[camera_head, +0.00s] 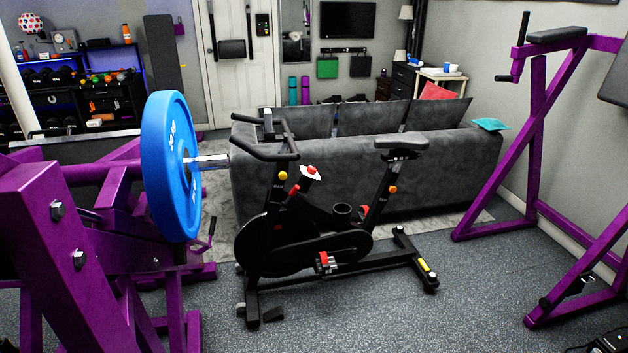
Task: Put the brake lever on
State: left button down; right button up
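A black exercise bike (300,245) stands upright on the floor in the middle of the view. Its handlebars (275,150) are at the left and its saddle (402,142) at the right. A small red-tipped part (294,189) sticks out of the frame just below the handlebars. A white and red piece (310,174) sits just above it. They are too small to tell which one is the brake lever or how it is set. Neither of my grippers shows in this view.
A grey sofa (450,165) stands close behind the bike. A purple rack (70,260) with a blue weight plate (170,165) fills the near left. A purple frame (535,110) stands at the right. The grey floor (390,325) in front of the bike is clear.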

aim_at(293, 194)
jog(key=i+l+u, duration=0.1)
jog(key=l, duration=0.2)
jog(key=i+l+u, duration=0.1)
jog(key=l, duration=0.25)
jog(key=i+l, duration=0.25)
jog(key=i+l+u, duration=0.15)
jog(key=l, duration=0.25)
jog(key=i+l+u, duration=0.1)
jog(key=l, duration=0.25)
jog(key=i+l+u, duration=0.3)
jog(key=i+l, duration=0.25)
jog(key=i, duration=0.25)
jog(key=i+l+u, duration=0.25)
jog(key=i+l, duration=0.5)
jog(key=i+l+u, duration=0.2)
jog(key=i+l, duration=0.75)
